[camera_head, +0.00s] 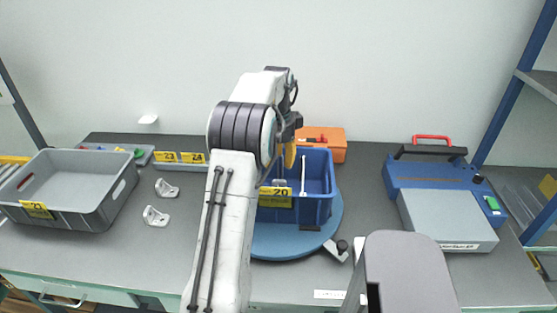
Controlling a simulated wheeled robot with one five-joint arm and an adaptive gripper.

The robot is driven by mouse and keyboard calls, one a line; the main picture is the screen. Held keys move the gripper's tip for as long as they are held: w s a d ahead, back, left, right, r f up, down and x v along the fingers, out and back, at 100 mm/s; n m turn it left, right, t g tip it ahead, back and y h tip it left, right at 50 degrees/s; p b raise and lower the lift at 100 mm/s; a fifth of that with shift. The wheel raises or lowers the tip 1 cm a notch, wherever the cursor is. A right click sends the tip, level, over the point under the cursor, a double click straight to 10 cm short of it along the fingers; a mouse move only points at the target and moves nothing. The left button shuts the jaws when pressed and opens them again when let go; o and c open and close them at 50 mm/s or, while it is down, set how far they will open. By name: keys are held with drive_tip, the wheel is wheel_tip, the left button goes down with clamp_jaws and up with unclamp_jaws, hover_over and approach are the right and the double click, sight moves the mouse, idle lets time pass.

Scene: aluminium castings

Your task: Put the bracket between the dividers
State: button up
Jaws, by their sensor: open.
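Two pale metal brackets lie on the dark table at the left. The nearer bracket (156,216) and the farther bracket (166,188) lie apart from each other. A blue bin (316,212) with a yellow label 20 stands on a round blue turntable. A thin white upright strip (303,189), perhaps a divider, shows inside it. A small pale piece (280,184) also shows in the bin; I cannot tell what it is. My gripper (290,156) is open, over the back left part of the bin. My arm hides much of it and the bin's left side.
A grey crate (78,218) labelled 21 stands at the left. Smaller bins labelled 23 and 24 (180,160) stand behind. An orange box (333,145) is behind the blue bin. A blue and grey machine (445,215) fills the right. A black-knobbed lever (338,249) sits at the turntable's front.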

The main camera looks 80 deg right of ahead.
drive_tip(key=shift+a+r, duration=0.1)
drive_tip(key=shift+r, duration=0.9)
drive_tip(key=w+n, duration=0.1)
drive_tip(key=w, duration=0.1)
drive_tip(key=w+a+r+n, duration=0.1)
drive_tip(key=w, duration=0.1)
drive_tip(key=w+a+r, duration=0.1)
drive_tip(key=w, duration=0.2)
drive_tip(key=shift+a+r+n, duration=0.1)
drive_tip(key=shift+a+n, duration=0.05)
drive_tip(key=shift+n, duration=0.25)
drive_tip(key=w+a+r+n+t, duration=0.1)
drive_tip(key=w+a+r+n, duration=0.2)
drive_tip(key=w+a+n, duration=0.6)
drive_tip(key=w+a+r+n+t, duration=0.1)
drive_tip(key=w+a+r+n, duration=0.3)
drive_tip(key=w+a, duration=0.8)
drive_tip(key=a+f+n, duration=0.2)
drive_tip(key=a+n, duration=0.7)
drive_tip(key=a, duration=0.7)
drive_tip(key=s+a+f+n+t, duration=0.1)
drive_tip(key=s+a+f+n, duration=0.1)
drive_tip(key=s+a+n, duration=0.2)
drive_tip(key=s+a+f+n+t+y, duration=0.1)
drive_tip(key=s+a+f+n, duration=0.1)
drive_tip(key=s+a+n, duration=0.2)
drive_tip(key=a+n, duration=0.2)
drive_tip(key=a, duration=0.2)
drive_tip(key=shift+a+f, duration=0.4)
drive_tip(key=shift+w, duration=0.15)
